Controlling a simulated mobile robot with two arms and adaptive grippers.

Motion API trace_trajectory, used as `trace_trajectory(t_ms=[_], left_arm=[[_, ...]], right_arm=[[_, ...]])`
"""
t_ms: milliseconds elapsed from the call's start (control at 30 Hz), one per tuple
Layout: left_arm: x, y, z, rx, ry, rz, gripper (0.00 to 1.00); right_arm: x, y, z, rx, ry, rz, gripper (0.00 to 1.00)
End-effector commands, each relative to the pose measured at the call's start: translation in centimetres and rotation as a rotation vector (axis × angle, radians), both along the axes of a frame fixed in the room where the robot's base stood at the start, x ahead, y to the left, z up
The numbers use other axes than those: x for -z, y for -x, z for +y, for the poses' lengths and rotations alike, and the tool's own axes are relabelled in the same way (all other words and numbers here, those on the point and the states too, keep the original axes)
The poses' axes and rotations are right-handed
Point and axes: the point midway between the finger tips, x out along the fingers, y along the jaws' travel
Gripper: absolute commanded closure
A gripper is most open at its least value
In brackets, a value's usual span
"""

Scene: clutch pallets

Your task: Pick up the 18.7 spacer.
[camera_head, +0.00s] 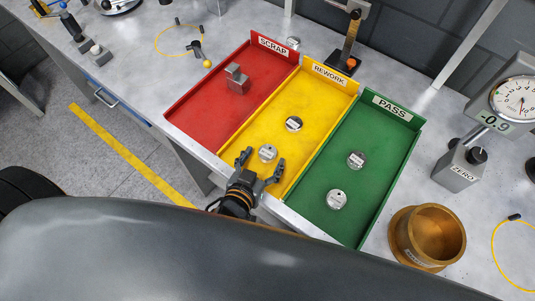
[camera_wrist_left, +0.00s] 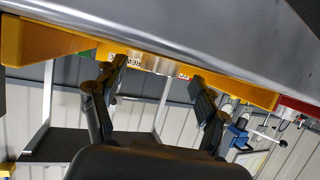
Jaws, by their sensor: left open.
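Two small round silver spacers lie in the yellow REWORK tray (camera_head: 254,129): a near one (camera_head: 267,153) and a farther one (camera_head: 294,124). Two more, an upper one (camera_head: 356,160) and a lower one (camera_head: 337,199), lie in the green PASS tray (camera_head: 385,185). Their markings are too small to read, so I cannot tell which is 18.7. My left gripper (camera_head: 262,161) is open at the front of the yellow tray, its fingers on either side of the near spacer or just short of it. The wrist view shows the spread fingers (camera_wrist_left: 157,72) by a yellow tray edge (camera_wrist_left: 200,80). My right gripper is out of view.
The red SCRAP tray (camera_head: 200,98) holds a grey metal block (camera_head: 236,80). A brass cup (camera_head: 405,248) and a dial gauge (camera_head: 515,98) stand at the right. A black-and-brass stand (camera_head: 346,58) is behind the trays. A yellow cable loop (camera_head: 160,50) lies at the back left.

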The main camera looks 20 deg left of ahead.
Motion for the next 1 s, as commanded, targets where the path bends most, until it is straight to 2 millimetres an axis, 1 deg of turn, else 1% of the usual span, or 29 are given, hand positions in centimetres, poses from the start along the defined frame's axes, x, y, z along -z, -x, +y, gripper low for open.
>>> trace_trajectory(t_ms=[33, 133, 367, 467, 500, 667, 700, 733, 1000], left_arm=[[0.32, -0.61, -0.09, 0.001, 0.001, -0.002, 0.27], [0.47, -1.17, -0.15, 0.001, 0.001, -0.001, 0.27], [0.46, -1.22, -0.15, -0.001, 0.002, 0.001, 0.27], [0.45, -1.22, -0.15, -0.001, 0.002, 0.001, 0.45], [0.45, -1.21, -0.15, -0.001, 0.002, 0.001, 0.53], [0.46, -1.21, -0.14, -0.001, 0.002, 0.001, 0.86], [0.46, -1.21, -0.14, -0.001, 0.002, 0.001, 0.94], [0.35, -1.25, -0.16, -0.001, 0.002, -0.002, 0.97], [0.23, -1.24, -0.16, -0.001, 0.002, -0.001, 0.97]], right_arm=[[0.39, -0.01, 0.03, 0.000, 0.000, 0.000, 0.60], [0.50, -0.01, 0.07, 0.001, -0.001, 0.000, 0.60], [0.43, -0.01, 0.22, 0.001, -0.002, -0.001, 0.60], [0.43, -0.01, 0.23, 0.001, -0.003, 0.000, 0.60], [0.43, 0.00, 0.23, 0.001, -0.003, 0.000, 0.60], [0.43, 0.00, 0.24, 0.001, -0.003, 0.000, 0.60], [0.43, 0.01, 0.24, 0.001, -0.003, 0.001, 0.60], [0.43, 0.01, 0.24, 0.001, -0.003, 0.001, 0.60], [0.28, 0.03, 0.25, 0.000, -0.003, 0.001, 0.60]])
